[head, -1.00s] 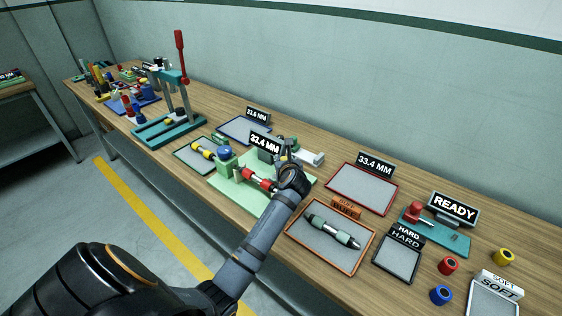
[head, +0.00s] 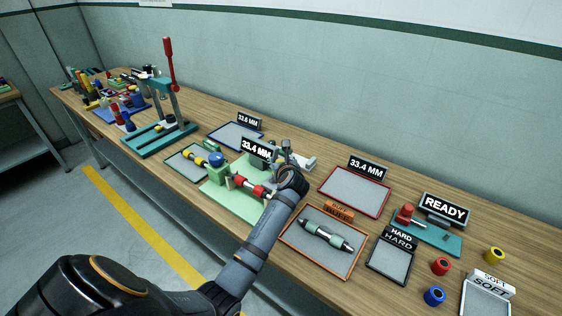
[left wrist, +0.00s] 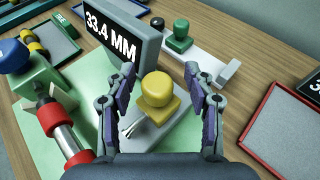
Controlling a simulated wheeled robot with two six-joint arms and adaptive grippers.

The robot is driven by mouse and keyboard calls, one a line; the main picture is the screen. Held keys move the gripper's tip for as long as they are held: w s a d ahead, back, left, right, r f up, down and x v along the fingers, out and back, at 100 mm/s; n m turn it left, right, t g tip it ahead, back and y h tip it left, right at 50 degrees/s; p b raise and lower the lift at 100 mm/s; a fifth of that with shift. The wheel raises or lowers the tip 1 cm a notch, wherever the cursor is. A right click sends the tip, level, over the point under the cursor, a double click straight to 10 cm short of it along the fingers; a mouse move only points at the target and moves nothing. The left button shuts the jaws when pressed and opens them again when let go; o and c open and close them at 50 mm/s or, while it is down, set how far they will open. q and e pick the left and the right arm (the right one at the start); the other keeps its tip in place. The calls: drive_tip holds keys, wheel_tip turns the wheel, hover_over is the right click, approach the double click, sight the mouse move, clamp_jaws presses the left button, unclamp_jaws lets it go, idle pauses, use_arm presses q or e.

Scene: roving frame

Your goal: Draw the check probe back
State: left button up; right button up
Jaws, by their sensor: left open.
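The check station has a pale green base (head: 225,202) with a "33.4 MM" display (head: 256,149). A yellow knob (left wrist: 157,90) on a grey block (left wrist: 160,128), apparently the check probe, stands beside the display in the left wrist view. My left gripper (left wrist: 159,72) is open, with one finger on each side of the knob and visible gaps to it. In the head view my left gripper (head: 285,157) hides the knob. A part with red bands (head: 250,189) lies across the station; it also shows in the left wrist view (left wrist: 58,125). My right gripper is out of view.
A white block with a green knob (left wrist: 179,36) stands just beyond the yellow knob. A teal press (head: 160,137) stands at left.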

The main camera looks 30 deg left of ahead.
use_arm(q)
drive_tip(key=v, duration=0.7)
drive_tip(key=shift+w, duration=0.1)
idle(0.7)
